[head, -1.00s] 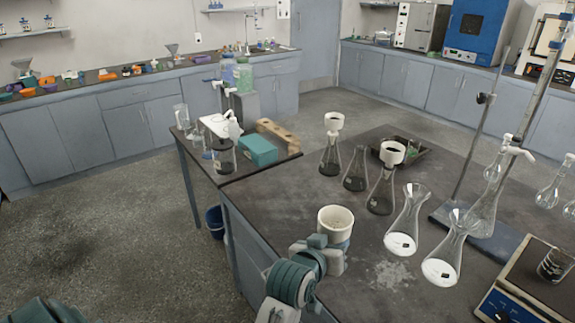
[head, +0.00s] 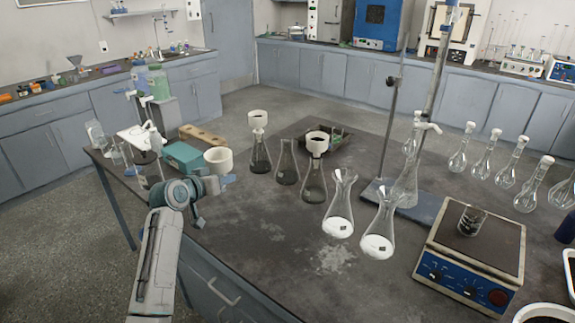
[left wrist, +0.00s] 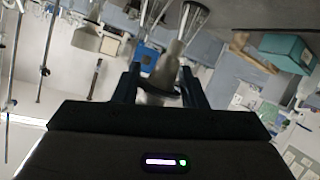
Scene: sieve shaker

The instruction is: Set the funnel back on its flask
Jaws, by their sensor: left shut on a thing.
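My left gripper (head: 222,180) is shut on a white funnel (head: 218,157), which it holds roughly upright near the table's left side, left of the flasks. In the left wrist view the funnel (left wrist: 167,75) shows between the two dark fingers, partly hidden. A conical flask (head: 287,165) with dark contents has an open mouth and no funnel. It stands between two similar flasks, the left one (head: 260,158) and the right one (head: 314,185), each with a white funnel on top. My right gripper is not in view.
Two flasks with white powder (head: 338,223) stand to the right, before a stand with a blue base (head: 400,200). A hotplate (head: 470,255) is at the front right. A teal box (head: 183,158) and wooden rack (head: 203,135) lie behind the held funnel.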

